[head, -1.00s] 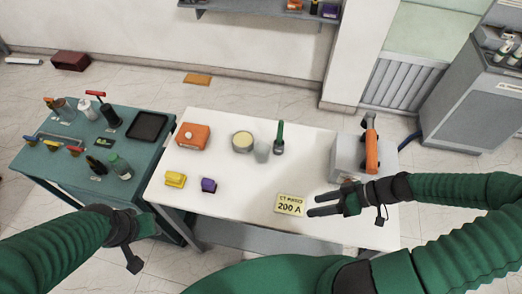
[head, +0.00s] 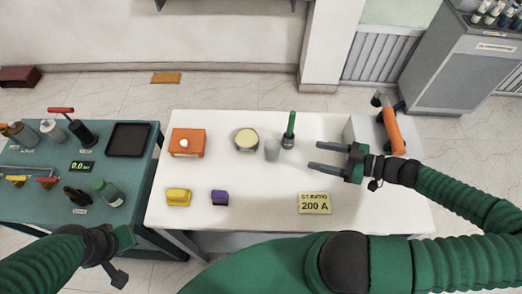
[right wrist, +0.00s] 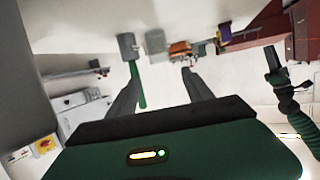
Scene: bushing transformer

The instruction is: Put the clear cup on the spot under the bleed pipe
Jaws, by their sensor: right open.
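The clear cup (head: 272,150) looks like a small greyish translucent cup. It stands upright on the white table between a round cream-topped tin (head: 246,140) and a green-handled tool (head: 289,133). In the right wrist view the cup (right wrist: 155,42) shows beyond the fingers. My right gripper (head: 312,156) is open and empty, its fingers pointing left toward the cup, with a gap between. I cannot make out the bleed pipe or the spot under it for certain. My left gripper (head: 122,242) is at the lower left, away from the cup; its jaw is unclear.
A grey box (head: 362,133) with an orange part (head: 391,130) stands right of the cup. An orange box (head: 187,142), yellow block (head: 178,197), purple block (head: 219,197) and "200 A" plate (head: 314,203) share the table. A green bench (head: 125,200) stands left. The table's middle front is clear.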

